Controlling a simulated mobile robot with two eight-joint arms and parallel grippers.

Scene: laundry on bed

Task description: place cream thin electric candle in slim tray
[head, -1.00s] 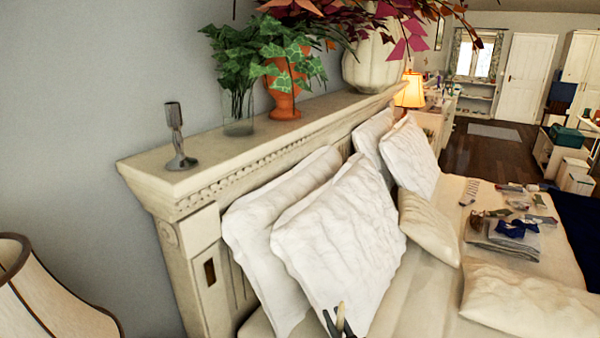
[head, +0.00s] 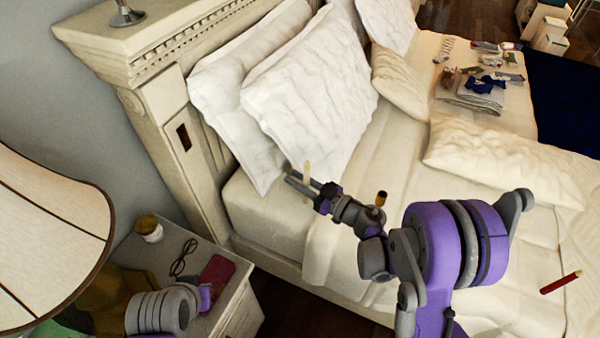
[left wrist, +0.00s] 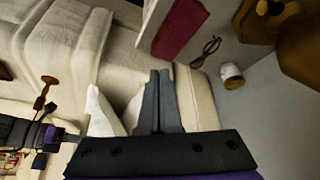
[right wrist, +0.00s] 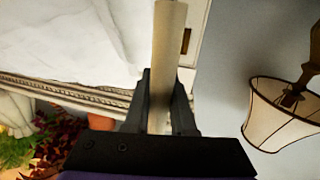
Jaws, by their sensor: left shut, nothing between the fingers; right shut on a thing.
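The cream thin candle (head: 307,168) is held about upright in my right gripper (head: 302,184), in front of the white pillows. In the right wrist view the candle (right wrist: 168,45) stands between the closed fingers (right wrist: 160,110), its upper part running out of the picture. My left gripper is shut and empty in the left wrist view (left wrist: 162,85). In the head view the left arm is low over the nightstand and its fingertips cannot be made out. I cannot make out a slim tray for certain in any view.
The nightstand (head: 238,300) holds a flat red object (head: 216,270), glasses (head: 183,257) and a small jar (head: 148,228). A lamp shade (head: 50,230) stands at the left. The headboard (head: 165,45) rises behind the pillows. A red stick (head: 561,283) shows over the bed at the right.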

